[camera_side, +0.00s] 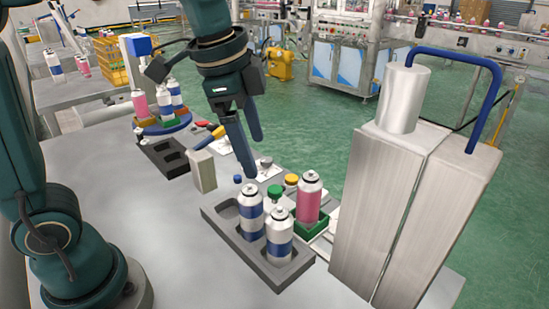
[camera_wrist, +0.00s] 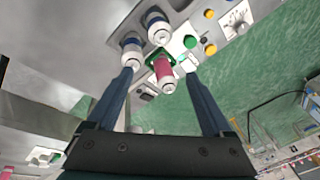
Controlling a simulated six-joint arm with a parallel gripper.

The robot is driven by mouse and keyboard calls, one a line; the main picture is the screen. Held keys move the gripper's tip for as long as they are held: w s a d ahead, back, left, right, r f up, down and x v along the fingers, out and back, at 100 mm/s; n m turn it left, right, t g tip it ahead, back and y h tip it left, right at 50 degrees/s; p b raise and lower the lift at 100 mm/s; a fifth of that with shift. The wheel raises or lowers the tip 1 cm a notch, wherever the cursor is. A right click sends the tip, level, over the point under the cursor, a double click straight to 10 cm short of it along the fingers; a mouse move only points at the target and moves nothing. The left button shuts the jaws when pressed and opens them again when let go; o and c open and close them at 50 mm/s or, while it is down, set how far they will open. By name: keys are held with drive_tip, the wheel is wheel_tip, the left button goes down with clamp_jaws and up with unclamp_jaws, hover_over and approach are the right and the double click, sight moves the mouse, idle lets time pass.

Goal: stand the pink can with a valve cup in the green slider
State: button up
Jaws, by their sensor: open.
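The pink can (camera_side: 309,199) stands upright in the green slider (camera_side: 313,228), with a silver top and a small dark tip on it. In the wrist view the pink can (camera_wrist: 164,70) is seen from above, with the green slider (camera_wrist: 153,59) around its base. My gripper (camera_side: 254,156) is open and empty, above and to the left of the pink can in the side view. In the wrist view the can appears between its two fingertips, but the gripper does not touch it.
Two blue-and-white cans, the rear one (camera_side: 250,212) and the front one (camera_side: 279,236), stand in a grey tray (camera_side: 222,219) beside the slider. A tall metal machine (camera_side: 385,190) stands on the right. More cans stand on a blue turntable (camera_side: 165,129) at the back left.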

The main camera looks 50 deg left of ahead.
drive_tip(key=s+a+f+n+t, duration=0.2)
drive_tip(key=s+f+n, duration=0.2)
drive_tip(key=s+n, duration=0.5)
drive_tip(key=shift+s+f+n+t, duration=0.3)
drive_tip(key=shift+s, duration=0.5)
